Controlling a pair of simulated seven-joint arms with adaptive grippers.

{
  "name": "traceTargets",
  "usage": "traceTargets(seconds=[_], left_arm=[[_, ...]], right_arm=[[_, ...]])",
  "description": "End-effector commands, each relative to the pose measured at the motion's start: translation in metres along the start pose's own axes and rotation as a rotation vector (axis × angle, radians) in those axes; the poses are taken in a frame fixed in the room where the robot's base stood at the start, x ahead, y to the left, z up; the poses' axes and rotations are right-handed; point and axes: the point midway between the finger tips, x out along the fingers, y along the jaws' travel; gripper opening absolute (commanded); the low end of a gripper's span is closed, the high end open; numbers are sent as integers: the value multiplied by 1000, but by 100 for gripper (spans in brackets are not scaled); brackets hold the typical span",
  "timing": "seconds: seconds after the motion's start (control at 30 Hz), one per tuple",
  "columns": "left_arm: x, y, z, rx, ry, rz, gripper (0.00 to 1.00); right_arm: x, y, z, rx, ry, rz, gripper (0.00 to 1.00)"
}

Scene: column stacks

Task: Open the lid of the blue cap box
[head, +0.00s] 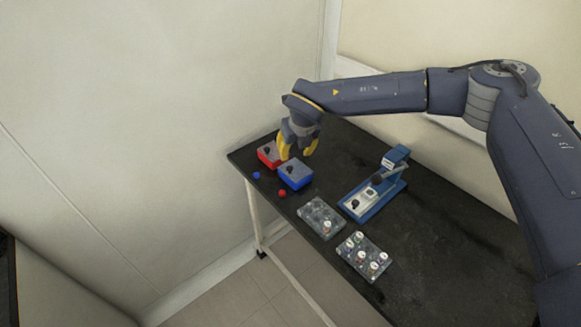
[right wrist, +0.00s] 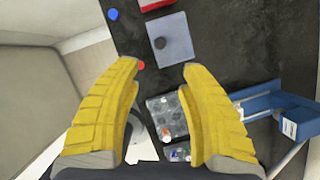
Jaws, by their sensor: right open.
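The blue cap box (head: 296,176) stands on the dark table, with a grey lid and a black knob on top; the lid looks shut. It also shows in the right wrist view (right wrist: 168,40), ahead of and between the fingertips. My right gripper (head: 298,151) is open, its yellow fingers pointing down above and just behind the box in the head view. In the right wrist view the fingers (right wrist: 160,72) are spread with nothing between them. I cannot tell from these frames if a finger touches the box. My left gripper is not in view.
A red box (head: 267,153) with a black knob stands left of the blue one. A blue cap (head: 256,175) and a red cap (head: 282,193) lie in front. Two racks, one with several vials (head: 364,257), and a blue stand (head: 375,196) are to the right.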

Motion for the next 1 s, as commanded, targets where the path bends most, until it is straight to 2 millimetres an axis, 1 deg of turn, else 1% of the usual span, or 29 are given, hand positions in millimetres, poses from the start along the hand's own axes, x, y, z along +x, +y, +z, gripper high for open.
traceTargets(seconds=[0.03,0.2,0.5,0.7,0.83,1.0], left_arm=[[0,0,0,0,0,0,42],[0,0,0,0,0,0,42],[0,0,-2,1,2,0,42],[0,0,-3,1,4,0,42],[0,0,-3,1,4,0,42],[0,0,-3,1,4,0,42]], right_arm=[[11,0,-1,1,3,0,42],[42,1,-1,0,3,0,42],[91,0,-1,1,2,0,42],[113,1,0,2,2,1,42],[121,0,-1,2,2,1,42],[125,0,-1,1,2,1,42]])
